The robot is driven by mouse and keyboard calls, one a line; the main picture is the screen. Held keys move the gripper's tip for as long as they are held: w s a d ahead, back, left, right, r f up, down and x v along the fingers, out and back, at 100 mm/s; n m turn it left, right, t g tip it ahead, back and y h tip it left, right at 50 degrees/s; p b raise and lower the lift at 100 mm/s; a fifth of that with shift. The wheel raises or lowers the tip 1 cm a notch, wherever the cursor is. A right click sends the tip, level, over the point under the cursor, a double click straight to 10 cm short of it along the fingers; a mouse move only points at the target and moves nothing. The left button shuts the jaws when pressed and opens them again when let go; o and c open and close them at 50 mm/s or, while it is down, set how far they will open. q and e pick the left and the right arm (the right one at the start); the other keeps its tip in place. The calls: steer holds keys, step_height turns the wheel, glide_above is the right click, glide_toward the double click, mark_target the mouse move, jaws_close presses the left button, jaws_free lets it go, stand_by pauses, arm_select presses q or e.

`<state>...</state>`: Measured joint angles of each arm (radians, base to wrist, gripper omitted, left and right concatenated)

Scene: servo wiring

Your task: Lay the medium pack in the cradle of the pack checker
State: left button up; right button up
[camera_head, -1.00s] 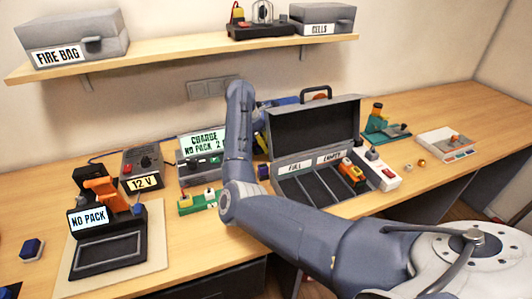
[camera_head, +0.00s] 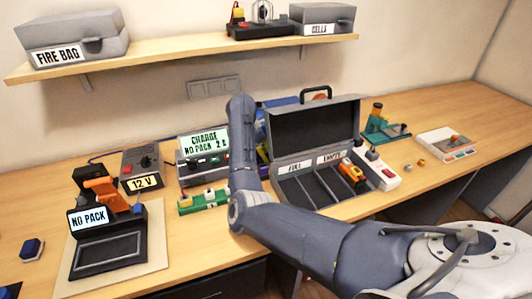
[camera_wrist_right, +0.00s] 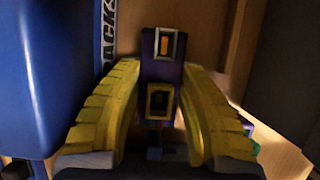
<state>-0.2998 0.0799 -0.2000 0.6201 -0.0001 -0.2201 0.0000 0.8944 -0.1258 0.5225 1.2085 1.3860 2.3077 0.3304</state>
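In the right wrist view, a dark purple pack (camera_wrist_right: 165,72) with orange-edged fittings lies between the yellow ribbed fingers of my right gripper (camera_wrist_right: 162,80). The fingertips are close against both sides of the pack; I cannot tell whether they press on it. In the head view my right arm hides most of this spot. The pack checker (camera_head: 108,247) stands at the left on a beige mat, its sign reading NO PACK. Its dark framed cradle looks empty. My left gripper is not in view.
A blue box (camera_wrist_right: 50,75) stands left of my right gripper, beside lettering ending in "ACKS". An open case (camera_head: 315,120) with FULL and EMPTY labels stands right of my arm. A charger (camera_head: 203,148), a 12 V unit (camera_head: 141,165) and a green board (camera_head: 203,201) stand to its left.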

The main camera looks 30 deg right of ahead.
steer(key=shift+o, duration=0.4)
steer(key=shift+r, duration=0.2)
steer(key=v, duration=1.2)
